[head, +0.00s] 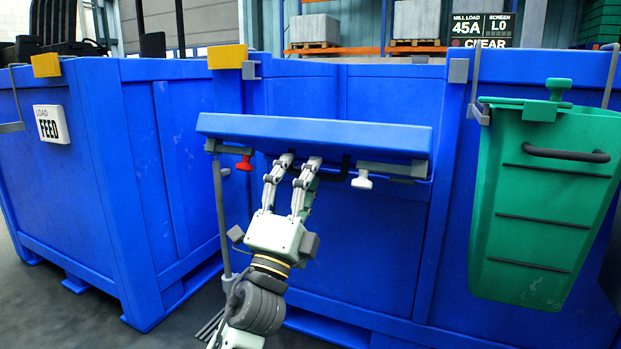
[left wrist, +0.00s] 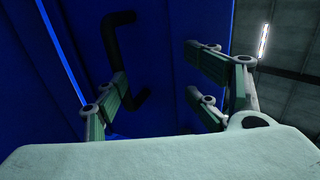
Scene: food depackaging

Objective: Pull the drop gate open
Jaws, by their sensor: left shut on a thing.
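The blue drop gate (head: 315,134) stands out from the front wall of the middle blue bin, its long front face toward me, with an open gap at the bin wall behind it not clearly visible. Its black handle (head: 335,173) hangs under the panel and also shows in the left wrist view (left wrist: 112,50). My left gripper (head: 300,163) reaches up from below and is shut on the handle, its fingertips partly hidden under the gate. A red knob (head: 244,163) and a white knob (head: 362,181) sit below the gate's two ends. My right gripper is not in view.
A green bin (head: 540,210) hangs on the right of the blue front. Another blue bin (head: 75,190) with a FEED sign (head: 52,124) stands at left. A grey upright rod (head: 220,215) stands left of my gripper. Dark floor (head: 40,310) is free at lower left.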

